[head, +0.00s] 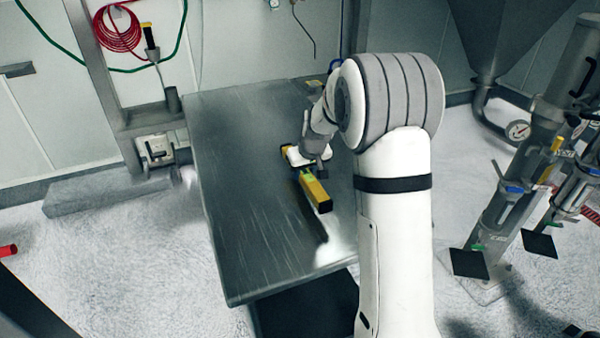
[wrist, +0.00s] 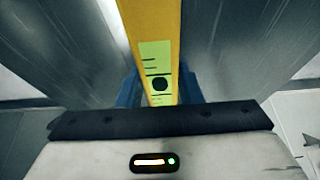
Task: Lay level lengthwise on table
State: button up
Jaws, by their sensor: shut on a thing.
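The yellow level (head: 317,193) is in my gripper (head: 308,168) over the metal table (head: 245,170). Its near end is dark and points toward the front of the table. A shadow on the tabletop lies in front of that end, and the level looks raised off the surface. In the wrist view the level (wrist: 150,18) runs up and away between the blue fingers of my gripper (wrist: 159,90), with a light green marked window facing the camera. The fingers are shut on it. My wrist hides part of its far end in the head view.
The tabletop left of the level is clear. A steel post with a red coiled hose (head: 117,28) stands at the back left. Metal pipework with a gauge (head: 518,131) stands at the right. My arm covers the table's right side.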

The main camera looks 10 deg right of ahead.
aim_at(304, 194)
jog(key=shift+f, duration=2.65)
jog(key=shift+f, duration=0.1)
jog(key=shift+f, duration=0.15)
jog(key=o, duration=1.1)
